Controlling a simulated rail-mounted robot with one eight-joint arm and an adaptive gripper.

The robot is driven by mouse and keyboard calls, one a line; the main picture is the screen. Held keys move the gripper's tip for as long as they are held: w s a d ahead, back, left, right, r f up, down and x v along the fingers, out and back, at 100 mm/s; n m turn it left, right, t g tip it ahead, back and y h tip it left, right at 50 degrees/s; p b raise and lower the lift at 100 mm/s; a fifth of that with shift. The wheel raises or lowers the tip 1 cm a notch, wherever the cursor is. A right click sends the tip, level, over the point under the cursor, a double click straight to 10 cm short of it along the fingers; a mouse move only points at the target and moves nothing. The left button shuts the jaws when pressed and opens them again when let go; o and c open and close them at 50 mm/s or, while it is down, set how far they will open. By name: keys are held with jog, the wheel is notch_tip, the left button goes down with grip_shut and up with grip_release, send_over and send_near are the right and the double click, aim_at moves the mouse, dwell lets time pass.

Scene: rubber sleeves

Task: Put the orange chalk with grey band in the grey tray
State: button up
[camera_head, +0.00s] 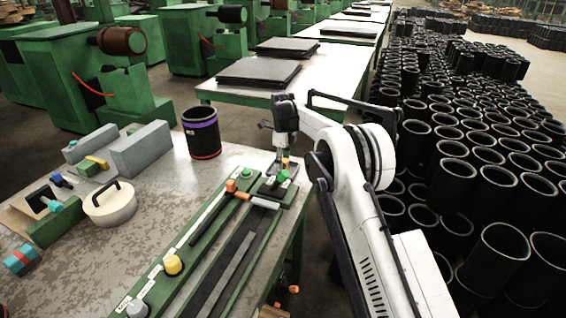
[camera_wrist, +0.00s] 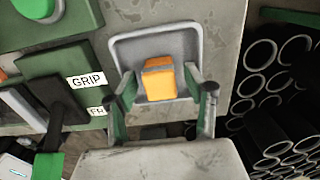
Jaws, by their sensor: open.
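An orange block (camera_wrist: 160,79), which looks like the orange chalk, sits in the small grey tray (camera_wrist: 124,50) in the wrist view. In the head view my gripper (camera_head: 285,157) points down at the table's right edge, over a small patch of orange (camera_head: 285,163). The tray is mostly hidden there.
A green panel (camera_wrist: 60,68) with a "GRIP" label lies left of the tray. Black sleeves (camera_head: 490,190) stand on the floor right.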

notch_tip(320, 180, up, 13)
jog(key=s+d+r+n+t, duration=0.1)
jog(key=s+d+r+n, duration=0.2)
jog(key=s+d+r, duration=0.3)
jog(key=s+d+r+n+t, duration=0.1)
jog(key=s+d+r+n, duration=0.25)
jog(key=r, duration=0.45)
jog(key=s+d+r+n+t, duration=0.1)
jog(key=s+d+r+n, duration=0.2)
jog(key=s, duration=0.4)
jog(key=s+d+r+n+t, duration=0.1)
jog(key=s+d+r, duration=0.25)
jog(key=s, duration=0.25)
jog(key=s+d+f+n+t, duration=0.1)
jog(key=s+d+n, duration=0.2)
jog(key=s, duration=0.5)
jog(key=s+d+f+n, duration=0.1)
jog(key=s+d+n, duration=0.15)
jog(key=s, duration=0.45)
jog(key=s+d+f+n+t, duration=0.1)
jog(key=s+d+f+n, duration=0.1)
jog(key=s+f, duration=0.3)
jog(key=s+d+f+n+t, duration=0.1)
jog(key=s+f, duration=0.4)
jog(key=s, duration=0.6)
jog(key=shift+d+n+p, duration=0.35)
jog(key=shift+d+n, duration=0.4)
jog(key=shift+n, duration=0.45)
